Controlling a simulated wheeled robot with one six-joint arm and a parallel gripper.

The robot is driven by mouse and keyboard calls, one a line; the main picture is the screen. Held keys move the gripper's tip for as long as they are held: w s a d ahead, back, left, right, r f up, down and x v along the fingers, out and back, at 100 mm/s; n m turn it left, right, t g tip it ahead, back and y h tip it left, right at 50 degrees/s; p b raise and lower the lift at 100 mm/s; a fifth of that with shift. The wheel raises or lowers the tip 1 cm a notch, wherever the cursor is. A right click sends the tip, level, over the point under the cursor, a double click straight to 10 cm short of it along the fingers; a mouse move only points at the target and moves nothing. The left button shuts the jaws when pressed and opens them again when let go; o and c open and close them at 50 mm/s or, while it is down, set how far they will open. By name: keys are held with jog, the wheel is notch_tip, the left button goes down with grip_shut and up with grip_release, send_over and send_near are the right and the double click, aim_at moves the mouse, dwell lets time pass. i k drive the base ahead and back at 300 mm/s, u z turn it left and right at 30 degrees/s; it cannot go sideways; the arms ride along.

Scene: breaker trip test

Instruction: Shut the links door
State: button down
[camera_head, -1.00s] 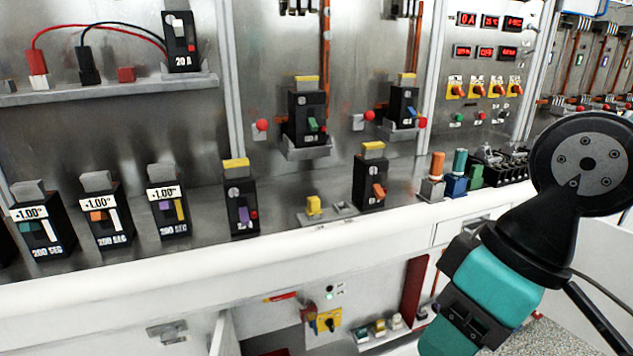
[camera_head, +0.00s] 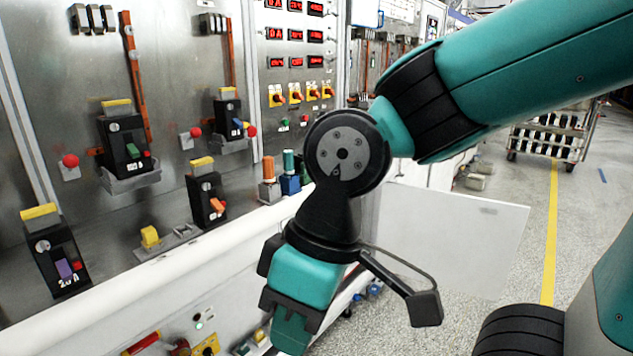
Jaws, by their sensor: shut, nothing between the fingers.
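A white door panel (camera_head: 470,238) stands out open from the bench front, right of centre, over the speckled floor. I take it for the links door; no label on it is readable. Its left part is hidden behind my arm. My gripper (camera_head: 291,335) points down in front of the bench's lower front, left of the panel and apart from its visible part. It is shut and empty. The open lower bay (camera_head: 222,328) shows partly at the bottom, cut off by the frame, with my gripper covering its right side.
The bench top carries breakers, including one with an orange lever (camera_head: 207,200), and orange, teal and blue plugs (camera_head: 290,175) close behind my wrist. The white bench edge (camera_head: 150,275) runs along my left. Open floor (camera_head: 500,290) lies right; a cart (camera_head: 550,135) stands far back.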

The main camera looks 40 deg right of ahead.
aim_at(465, 248)
jog(key=z, duration=0.4)
jog(key=k, duration=0.5)
jog(key=z, duration=1.5)
jog(key=i, duration=0.35)
jog(key=z, duration=0.9)
jog(key=i, duration=1.75)
jog(key=u, duration=0.75)
jog(key=i, duration=0.8)
jog(key=u, duration=0.7)
